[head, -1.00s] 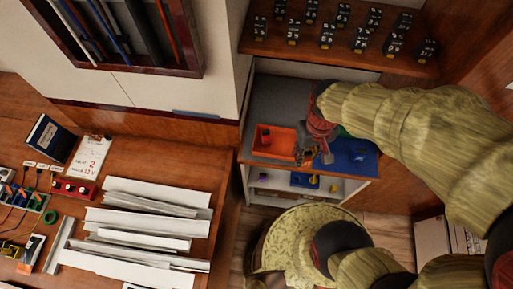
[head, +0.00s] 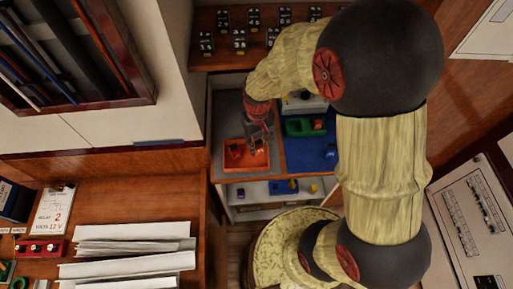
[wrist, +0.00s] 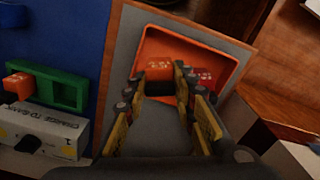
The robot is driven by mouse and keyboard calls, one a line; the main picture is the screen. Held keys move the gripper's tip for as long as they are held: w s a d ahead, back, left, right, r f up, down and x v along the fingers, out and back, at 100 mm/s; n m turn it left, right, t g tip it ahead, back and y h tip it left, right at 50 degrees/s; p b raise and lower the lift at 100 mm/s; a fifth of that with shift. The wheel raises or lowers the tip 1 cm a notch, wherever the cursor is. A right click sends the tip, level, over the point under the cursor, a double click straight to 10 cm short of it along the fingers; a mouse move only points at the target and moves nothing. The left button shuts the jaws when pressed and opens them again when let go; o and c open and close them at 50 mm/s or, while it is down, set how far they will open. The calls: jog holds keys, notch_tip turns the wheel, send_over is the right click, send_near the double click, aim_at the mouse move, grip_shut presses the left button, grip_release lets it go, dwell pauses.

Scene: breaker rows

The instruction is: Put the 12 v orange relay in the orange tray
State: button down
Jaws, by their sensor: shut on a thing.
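The orange tray (head: 262,166) stands on a grey shelf surface; it also shows in the wrist view (wrist: 222,57). My gripper (head: 257,146) is over the tray; in the wrist view its fingers (wrist: 172,80) point into the tray. It is shut on an orange relay (wrist: 158,67) with pale lettering, too small to read. The relay shows between the fingertips, its lower part dark. A red block (wrist: 203,78) is in the tray at the right of the fingers. How high the relay is above the tray floor is hard to tell.
Beside the tray is a blue mat (wrist: 56,28) with a green holder (wrist: 66,92) containing an orange block (wrist: 17,85). A white labelled box (wrist: 45,130) stands near it. A shelf of black relays is above (head: 240,40). A card (head: 54,209) reads relay 2, 12 V.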

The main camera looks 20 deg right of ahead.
aim_at(257, 147)
jog(key=shift+w+f, duration=0.3)
jog(key=shift+f, duration=0.1)
jog(key=shift+w+f+b, duration=0.1)
jog(key=shift+f+b, duration=0.3)
jog(key=shift+f, duration=1.2)
jog(key=shift+f, duration=0.1)
jog(key=c, duration=1.5)
grip_release()
jog(key=shift+o, duration=0.2)
